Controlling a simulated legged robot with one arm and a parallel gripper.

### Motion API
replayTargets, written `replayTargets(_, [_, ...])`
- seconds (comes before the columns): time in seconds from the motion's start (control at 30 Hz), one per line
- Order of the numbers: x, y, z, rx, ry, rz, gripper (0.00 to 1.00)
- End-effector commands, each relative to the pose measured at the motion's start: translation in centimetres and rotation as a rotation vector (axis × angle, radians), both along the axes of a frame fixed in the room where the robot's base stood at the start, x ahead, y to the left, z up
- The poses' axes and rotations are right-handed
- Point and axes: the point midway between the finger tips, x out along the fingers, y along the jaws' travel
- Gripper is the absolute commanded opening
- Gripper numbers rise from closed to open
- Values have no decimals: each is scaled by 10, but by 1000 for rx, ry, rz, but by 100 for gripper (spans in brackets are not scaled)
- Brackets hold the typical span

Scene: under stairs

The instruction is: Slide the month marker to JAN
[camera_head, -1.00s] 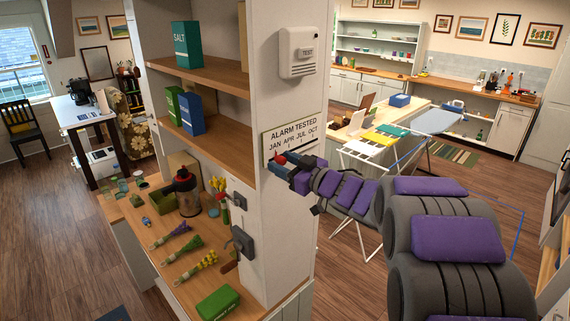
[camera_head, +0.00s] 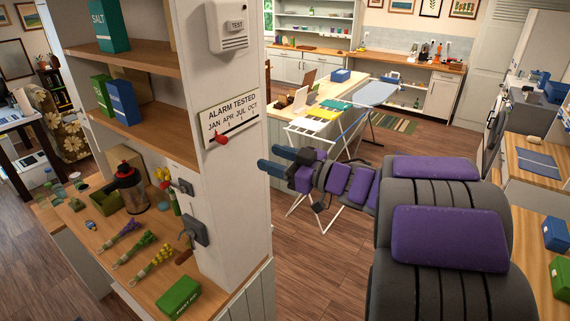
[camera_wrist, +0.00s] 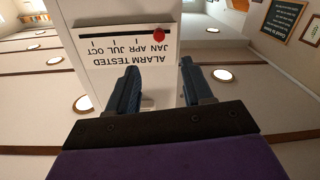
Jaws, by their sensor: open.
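The "ALARM TESTED" sign (camera_head: 232,106) is on the white end post of the shelf, with JAN, APR, JUL and OCT along a dark slot. The red round marker (camera_head: 221,139) sits at the JAN end of the slot. In the wrist view the sign (camera_wrist: 110,62) appears upside down, and the marker (camera_wrist: 159,35) lines up with JAN there. My gripper (camera_head: 276,160) is open and empty, to the right of the post and apart from the marker. Its two blue fingers (camera_wrist: 160,68) point toward the sign in the wrist view, with a gap between them.
A white alarm box (camera_head: 229,28) is above the sign. The wooden counter (camera_head: 150,290) holds flower bunches and a green box. A drying rack and ironing board (camera_head: 372,92) stand behind my arm.

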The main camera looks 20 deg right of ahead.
Motion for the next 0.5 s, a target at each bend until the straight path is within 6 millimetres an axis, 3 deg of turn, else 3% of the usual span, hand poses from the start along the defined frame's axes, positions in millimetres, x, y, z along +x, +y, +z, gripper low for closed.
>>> replayTargets(0.2, [-15,-13,-1,1,2,-1,51])
replayTargets(0.5, [-19,-15,-1,2,2,0,51])
